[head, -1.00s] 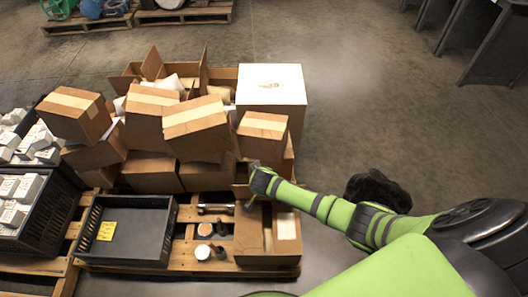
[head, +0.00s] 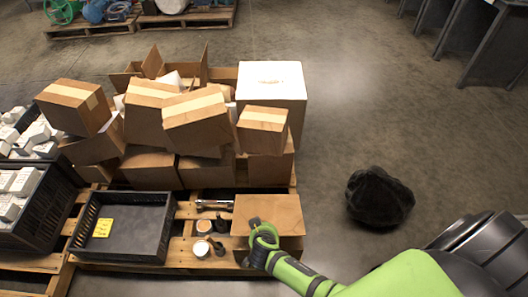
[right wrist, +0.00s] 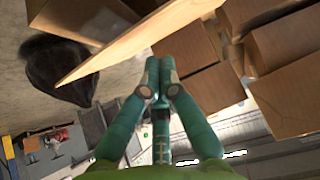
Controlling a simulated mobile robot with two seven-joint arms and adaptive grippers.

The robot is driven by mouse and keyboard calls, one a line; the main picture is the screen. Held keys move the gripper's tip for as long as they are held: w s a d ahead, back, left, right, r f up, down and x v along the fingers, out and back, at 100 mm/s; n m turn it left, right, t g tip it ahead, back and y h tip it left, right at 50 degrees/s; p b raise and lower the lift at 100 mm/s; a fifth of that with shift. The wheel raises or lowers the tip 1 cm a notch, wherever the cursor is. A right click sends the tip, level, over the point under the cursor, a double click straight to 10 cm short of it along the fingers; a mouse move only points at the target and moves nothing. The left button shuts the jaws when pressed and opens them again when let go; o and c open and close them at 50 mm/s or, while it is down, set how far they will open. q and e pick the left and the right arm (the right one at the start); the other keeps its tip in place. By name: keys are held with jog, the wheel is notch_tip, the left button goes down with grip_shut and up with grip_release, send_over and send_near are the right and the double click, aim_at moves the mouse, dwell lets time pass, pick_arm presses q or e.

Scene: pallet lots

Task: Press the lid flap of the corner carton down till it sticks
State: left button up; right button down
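The corner carton (head: 285,212) stands at the front right corner of the pallet. Its brown lid flap (head: 270,207) lies across the top and covers the inside. My right gripper (head: 260,230) is at the flap's front left part, seemingly touching it. In the right wrist view a tan board edge, apparently the flap (right wrist: 140,42), runs just beyond the right gripper's fingertips (right wrist: 160,72). The fingers are together, with nothing seen between them. I cannot tell whether the flap is fully flush or stuck. My left gripper is not in view.
Left of the carton are small loose items, including a white-topped jar (head: 201,248) and a metallic cylinder (head: 213,205). A black tray (head: 122,262) is farther left. Stacked cartons (head: 197,122) rise behind. A black bag-like lump (head: 380,196) lies on the floor at right.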

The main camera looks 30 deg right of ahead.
pick_arm(q)
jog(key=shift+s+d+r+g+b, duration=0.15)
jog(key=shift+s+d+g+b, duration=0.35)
jog(key=shift+b, duration=0.4)
pick_arm(e)
jog(key=f, duration=0.1)
jog(key=s+f, duration=0.1)
jog(key=f, duration=0.1)
jog(key=shift+s+a, duration=0.3)
jog(key=shift+a, duration=0.1)
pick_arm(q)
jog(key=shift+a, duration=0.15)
pick_arm(e)
jog(key=shift+w+f, duration=0.1)
